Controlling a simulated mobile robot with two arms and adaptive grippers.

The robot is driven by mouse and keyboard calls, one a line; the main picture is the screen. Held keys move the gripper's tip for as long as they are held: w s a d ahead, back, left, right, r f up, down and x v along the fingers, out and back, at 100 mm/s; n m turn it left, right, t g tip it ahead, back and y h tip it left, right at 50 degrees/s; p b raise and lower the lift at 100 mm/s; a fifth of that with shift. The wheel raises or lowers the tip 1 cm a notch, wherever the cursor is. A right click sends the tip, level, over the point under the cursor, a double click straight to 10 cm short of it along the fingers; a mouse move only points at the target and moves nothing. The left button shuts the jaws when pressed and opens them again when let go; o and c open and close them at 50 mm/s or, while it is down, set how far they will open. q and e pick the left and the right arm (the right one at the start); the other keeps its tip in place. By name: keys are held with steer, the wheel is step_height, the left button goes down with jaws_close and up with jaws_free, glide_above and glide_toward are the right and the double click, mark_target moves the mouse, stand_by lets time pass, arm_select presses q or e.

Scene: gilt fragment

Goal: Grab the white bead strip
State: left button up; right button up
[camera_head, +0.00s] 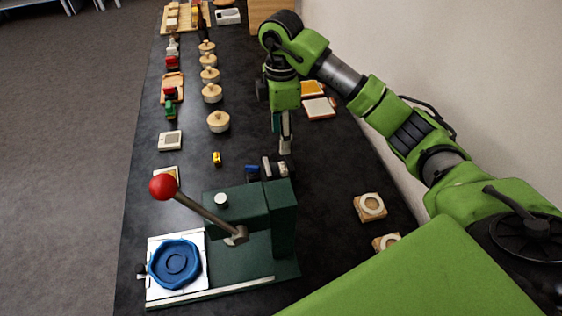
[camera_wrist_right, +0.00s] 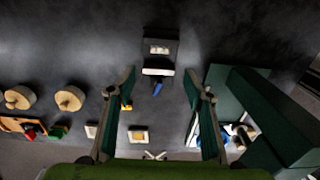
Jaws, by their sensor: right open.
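A short row of small white beads (camera_wrist_right: 159,49), which looks like the white bead strip, sits on a dark block (camera_wrist_right: 160,35) in the right wrist view. In the head view pale bits of it (camera_head: 283,169) show beside the dark green press, partly hidden. My right gripper (camera_wrist_right: 159,80) is open and empty, its two fingers spread wide. In the wrist view the beads lie beyond the fingertips, roughly centred between them. In the head view my right gripper (camera_head: 285,148) hangs just above and behind that spot. I cannot tell the exact height gap. My left gripper is not in view.
The green press (camera_head: 250,262) with a red-knobbed lever stands close by, with a blue disc (camera_head: 176,263) on its plate. A small yellow piece (camera_head: 216,158) and several round wooden pots (camera_head: 218,121) lie to the left. Wooden squares (camera_head: 370,206) lie right.

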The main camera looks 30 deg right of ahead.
glide_above(281, 167)
step_height(281, 167, down, 6)
steer(key=shift+s+p, duration=0.15)
steer(key=shift+p, duration=0.25)
steer(key=shift+f, duration=0.3)
steer(key=shift+a+f+p, duration=0.1)
steer(key=shift+f+p, duration=0.4)
steer(key=shift+f, duration=0.1)
step_height(281, 167, down, 4)
steer(key=shift+r+p, duration=0.2)
steer(key=shift+p, duration=0.4)
steer(key=shift+w+f, duration=0.2)
steer(key=shift+f, duration=0.1)
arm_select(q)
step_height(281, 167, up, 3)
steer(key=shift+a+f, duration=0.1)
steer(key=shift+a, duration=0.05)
arm_select(e)
steer(key=c, duration=1)
